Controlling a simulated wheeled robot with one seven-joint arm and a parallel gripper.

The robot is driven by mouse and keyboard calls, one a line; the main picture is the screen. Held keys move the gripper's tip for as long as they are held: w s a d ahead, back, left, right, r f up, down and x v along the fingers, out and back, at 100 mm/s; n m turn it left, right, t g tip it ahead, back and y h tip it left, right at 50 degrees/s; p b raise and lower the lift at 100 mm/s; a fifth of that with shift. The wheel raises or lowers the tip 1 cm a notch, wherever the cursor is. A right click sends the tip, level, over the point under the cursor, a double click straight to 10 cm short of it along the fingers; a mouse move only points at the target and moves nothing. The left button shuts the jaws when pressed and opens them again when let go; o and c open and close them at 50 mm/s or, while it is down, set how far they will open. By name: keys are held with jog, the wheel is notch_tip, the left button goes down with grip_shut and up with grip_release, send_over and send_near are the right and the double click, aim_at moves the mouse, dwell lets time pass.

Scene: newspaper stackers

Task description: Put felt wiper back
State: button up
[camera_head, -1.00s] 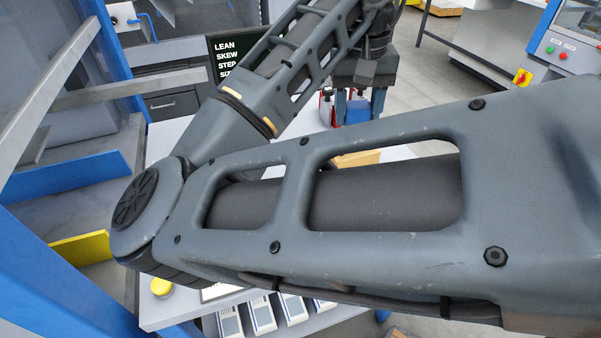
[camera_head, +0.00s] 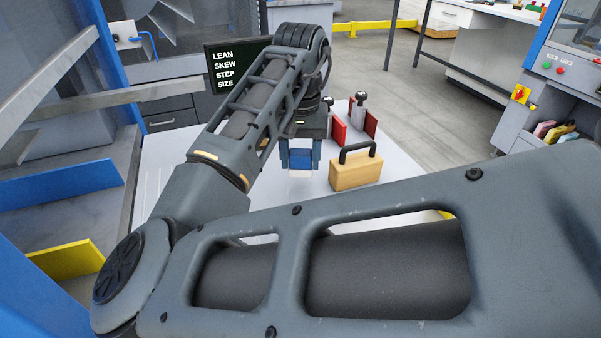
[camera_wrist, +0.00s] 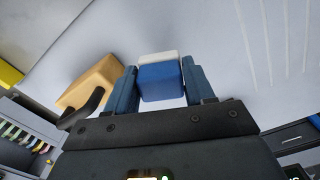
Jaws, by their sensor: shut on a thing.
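The felt wiper is a blue block with a pale felt layer; in the head view the wiper (camera_head: 301,160) hangs between my fingers, its pale edge facing down. It also shows in the wrist view (camera_wrist: 161,82), held between both blue fingers with the pale strip at the far side. My gripper (camera_head: 300,165) is shut on it, above the light grey tabletop (camera_head: 232,205). The gap below it is hard to judge. In the wrist view my gripper (camera_wrist: 160,88) has both fingers against the block's sides.
A tan block with a black handle (camera_head: 356,170) stands just right of my gripper. A black sign (camera_head: 228,68) stands at the back left. The tabletop left of my gripper looks clear.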

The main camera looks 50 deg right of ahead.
aim_at(300, 167)
jog(key=shift+f+b, duration=0.35)
jog(key=shift+f, duration=1.6)
jog(key=shift+f, duration=0.1)
jog(key=o, duration=0.9)
jog(key=shift+o, duration=0.2)
notch_tip(300, 167, up, 12)
jog(key=p, duration=0.2)
jog(key=shift+p, duration=0.3)
